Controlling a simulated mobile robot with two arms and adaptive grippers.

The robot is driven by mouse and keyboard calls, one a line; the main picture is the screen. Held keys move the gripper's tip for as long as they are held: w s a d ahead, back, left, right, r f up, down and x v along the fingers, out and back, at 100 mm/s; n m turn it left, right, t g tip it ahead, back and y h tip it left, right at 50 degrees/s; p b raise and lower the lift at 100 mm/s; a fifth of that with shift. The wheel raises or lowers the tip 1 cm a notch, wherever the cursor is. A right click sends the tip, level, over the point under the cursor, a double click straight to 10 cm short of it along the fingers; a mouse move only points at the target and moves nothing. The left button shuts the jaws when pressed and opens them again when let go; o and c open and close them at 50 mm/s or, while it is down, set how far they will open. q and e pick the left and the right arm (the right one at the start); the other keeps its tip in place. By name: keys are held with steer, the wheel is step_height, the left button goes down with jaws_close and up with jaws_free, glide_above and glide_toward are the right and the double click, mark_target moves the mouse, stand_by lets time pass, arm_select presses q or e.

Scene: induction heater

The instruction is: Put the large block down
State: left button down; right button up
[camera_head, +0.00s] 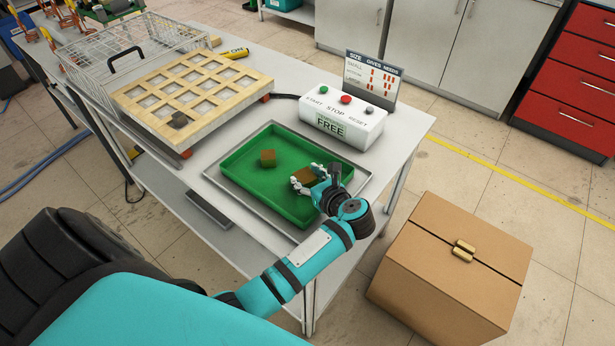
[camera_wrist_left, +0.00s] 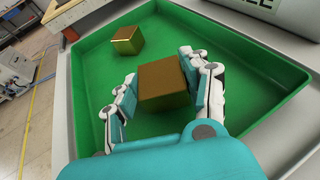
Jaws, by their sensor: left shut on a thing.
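The large block (camera_wrist_left: 163,84) is a brown-gold cube between the two fingers of my left gripper (camera_wrist_left: 160,90), which is shut on it. In the head view, my left gripper (camera_head: 318,182) is at the right part of the green tray, with the block (camera_head: 303,177) partly hidden by the fingers. The block is over the tray floor; I cannot tell whether it touches it. A smaller brown block (camera_head: 267,158) lies in the left part of the green tray (camera_head: 243,187); it also shows in the left wrist view (camera_wrist_left: 128,40). My right gripper is not in view.
A control box (camera_head: 342,121) with buttons and a "FREE" display stands behind the tray, beside a size sign (camera_head: 372,78). A wooden grid (camera_head: 190,95) with a small dark block (camera_head: 179,119) and a wire cage (camera_head: 125,58) are at the left. A cardboard box (camera_head: 455,265) stands right of the table.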

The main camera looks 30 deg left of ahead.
arm_select(q)
steer(key=shift+f, duration=0.1)
steer(key=c, duration=0.6)
jaws_free()
steer(key=b+v, duration=0.1)
steer(key=v, duration=0.6)
steer(key=shift+b, duration=0.3)
steer(key=shift+s+d+r, duration=0.15)
steer(key=shift+d+r, duration=0.05)
steer(key=shift+r, duration=0.1)
